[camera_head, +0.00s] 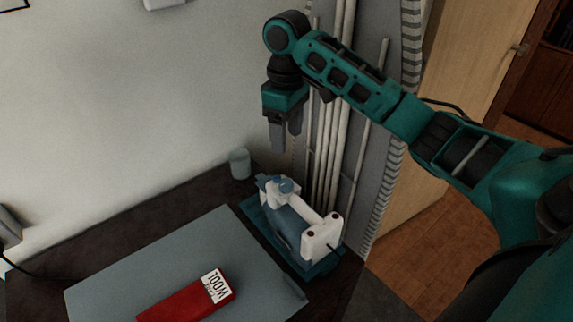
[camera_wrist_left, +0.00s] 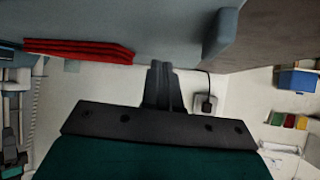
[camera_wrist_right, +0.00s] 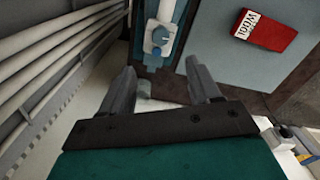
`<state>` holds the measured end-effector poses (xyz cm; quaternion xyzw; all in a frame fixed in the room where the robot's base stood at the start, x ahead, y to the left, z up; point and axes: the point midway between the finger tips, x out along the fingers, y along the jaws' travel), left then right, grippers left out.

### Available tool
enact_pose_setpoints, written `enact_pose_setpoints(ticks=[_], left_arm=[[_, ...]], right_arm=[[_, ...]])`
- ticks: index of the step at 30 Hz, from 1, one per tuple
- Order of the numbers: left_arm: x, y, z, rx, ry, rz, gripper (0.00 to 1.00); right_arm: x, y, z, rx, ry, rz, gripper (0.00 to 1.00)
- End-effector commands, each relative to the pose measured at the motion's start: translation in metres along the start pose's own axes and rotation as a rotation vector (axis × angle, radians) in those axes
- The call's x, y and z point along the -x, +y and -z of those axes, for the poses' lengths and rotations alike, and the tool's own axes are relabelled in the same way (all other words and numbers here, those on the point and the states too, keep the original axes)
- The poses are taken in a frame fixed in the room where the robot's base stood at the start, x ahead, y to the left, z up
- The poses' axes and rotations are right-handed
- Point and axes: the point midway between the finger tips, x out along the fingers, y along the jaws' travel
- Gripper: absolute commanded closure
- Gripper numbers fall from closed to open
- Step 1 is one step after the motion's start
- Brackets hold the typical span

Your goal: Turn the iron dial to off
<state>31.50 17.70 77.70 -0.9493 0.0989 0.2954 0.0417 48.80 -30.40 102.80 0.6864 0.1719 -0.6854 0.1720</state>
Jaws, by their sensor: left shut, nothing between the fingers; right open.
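The iron (camera_head: 322,234) is white and blue and rests on a teal stand (camera_head: 262,228) at the right end of the dark counter. A round blue dial (camera_head: 286,185) is on its far end. The dial (camera_wrist_right: 161,36) also shows in the right wrist view, ahead of the fingers; its setting is too small to read. My right gripper (camera_head: 286,143) is open and empty, pointing down above the dial and apart from it. In the right wrist view its fingers (camera_wrist_right: 162,75) are spread. My left gripper (camera_wrist_left: 163,68) is shut and empty, outside the head view.
A small pale cup (camera_head: 239,164) stands behind the iron, near the wall. Vertical white pipes (camera_head: 330,130) stand close behind and right of the iron.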

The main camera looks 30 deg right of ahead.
Motion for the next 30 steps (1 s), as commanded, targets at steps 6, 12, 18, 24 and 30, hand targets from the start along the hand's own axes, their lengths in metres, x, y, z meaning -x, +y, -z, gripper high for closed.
enact_pose_setpoints(ticks=[6,12,18,24,30], left_arm=[[0.001,0.000,-0.001,0.000,-0.002,0.000,1.00],[0.001,0.000,-0.001,0.000,-0.003,0.000,1.00],[0.001,0.000,-0.001,0.001,-0.003,0.000,1.00],[0.001,0.000,-0.001,0.000,-0.002,0.000,1.00],[0.000,0.000,-0.001,0.000,-0.002,0.000,1.00]], right_arm=[[0.000,0.000,0.002,-0.523,-0.001,0.001,0.38],[0.001,0.000,0.004,-0.856,-0.002,0.000,0.38],[-0.003,0.000,0.004,-0.967,-0.004,0.000,0.38],[-0.031,0.000,0.003,-0.968,-0.007,-0.002,0.38],[-0.073,0.000,0.003,-0.967,-0.007,-0.001,0.38]])
